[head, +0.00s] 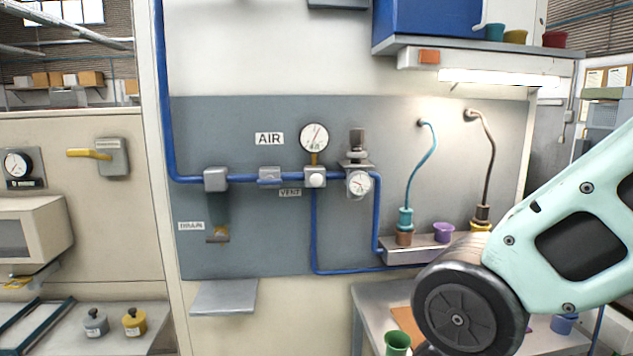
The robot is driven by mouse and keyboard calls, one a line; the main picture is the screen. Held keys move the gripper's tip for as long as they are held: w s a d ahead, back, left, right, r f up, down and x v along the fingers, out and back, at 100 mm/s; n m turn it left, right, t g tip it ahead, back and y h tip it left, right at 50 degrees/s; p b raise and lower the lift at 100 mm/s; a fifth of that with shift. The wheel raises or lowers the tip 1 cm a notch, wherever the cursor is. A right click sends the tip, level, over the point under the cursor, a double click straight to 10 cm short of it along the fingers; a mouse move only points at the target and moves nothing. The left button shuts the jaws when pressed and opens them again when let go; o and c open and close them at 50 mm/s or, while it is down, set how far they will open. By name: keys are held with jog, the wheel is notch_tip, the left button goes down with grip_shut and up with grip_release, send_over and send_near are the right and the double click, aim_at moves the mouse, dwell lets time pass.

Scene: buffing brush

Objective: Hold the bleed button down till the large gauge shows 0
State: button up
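The large gauge (314,137) is a round white dial on the grey panel, right of the AIR label. Its dark needle slants toward the upper right; its numbers are too small to read. No word "bleed" is legible. Nothing touches the button. My arm shows at the right, with its dark round joint low in front of the bench. My gripper is out of view.
A smaller gauge (359,183) with a dark knob above it stands close right of the button. A grey rack (408,257) with coloured fittings and hoses is further right. A small shelf (224,296) juts out lower left. The space before the button looks clear.

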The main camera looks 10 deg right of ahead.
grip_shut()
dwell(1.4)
